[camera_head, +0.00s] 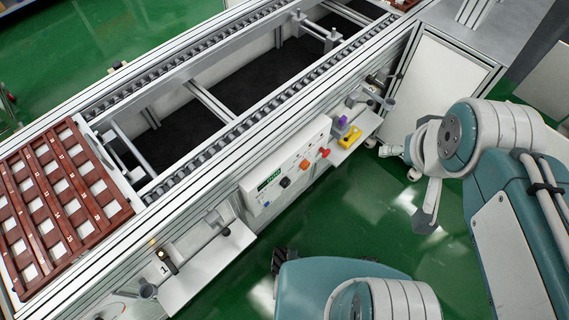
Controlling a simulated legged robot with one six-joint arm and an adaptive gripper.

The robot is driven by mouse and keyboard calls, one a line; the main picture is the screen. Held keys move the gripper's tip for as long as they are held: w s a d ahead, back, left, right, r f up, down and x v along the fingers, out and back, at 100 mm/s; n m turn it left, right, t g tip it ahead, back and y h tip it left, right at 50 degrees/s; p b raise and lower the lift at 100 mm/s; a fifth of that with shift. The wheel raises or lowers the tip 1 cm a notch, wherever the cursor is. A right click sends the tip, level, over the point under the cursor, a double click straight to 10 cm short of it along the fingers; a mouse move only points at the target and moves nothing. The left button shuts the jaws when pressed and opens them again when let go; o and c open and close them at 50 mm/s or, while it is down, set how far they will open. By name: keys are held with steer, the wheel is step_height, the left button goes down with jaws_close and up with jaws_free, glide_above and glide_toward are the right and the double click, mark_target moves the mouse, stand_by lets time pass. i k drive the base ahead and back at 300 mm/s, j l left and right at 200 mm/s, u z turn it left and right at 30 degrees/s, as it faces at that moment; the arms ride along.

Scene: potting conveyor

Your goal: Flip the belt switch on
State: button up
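A white control box (286,166) is mounted on the near side of the conveyor frame. It carries a small green-lit display (269,180), a dark knob (285,182) and two orange-red controls, one in the middle (304,164) and one at the right end (324,152). Which of these is the belt switch, and its position, I cannot read at this size. My gripper (424,185) is at the right, clear of the box and touching none of its controls. One grey finger points down over the green floor; the other is hard to make out. I see nothing held.
A red-brown slotted tray (78,192) sits on the conveyor (222,85) at the left. A shelf right of the box holds a yellow item (350,137) and a purple one (342,121). Another shelf (208,268) juts out at lower left. Green floor (375,215) lies open between box and gripper.

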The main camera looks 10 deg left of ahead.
mark_target(262, 199)
steer(key=j+u, duration=0.75)
steer(key=l, duration=0.1)
